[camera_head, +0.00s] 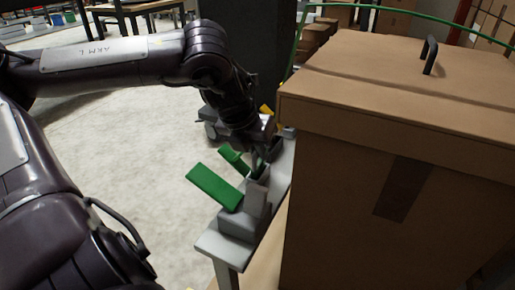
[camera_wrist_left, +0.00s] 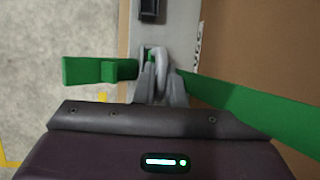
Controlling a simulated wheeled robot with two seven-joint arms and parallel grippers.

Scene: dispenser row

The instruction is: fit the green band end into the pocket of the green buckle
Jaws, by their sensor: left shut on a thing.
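My left gripper (camera_head: 262,150) points down at the grey stand beside the box. In the left wrist view its fingers (camera_wrist_left: 161,85) are closed together at the green band (camera_wrist_left: 250,106), which runs from them to the lower right. The gripped end is mostly hidden by the fingers. My right gripper is not in view.
A large lidded cardboard box (camera_head: 350,170) stands close on the right, with a dark handle on top. The grey stand (camera_head: 235,222) is narrow and runs along its left side. A green strip arcs behind the box. Open concrete floor (camera_head: 120,160) lies left.

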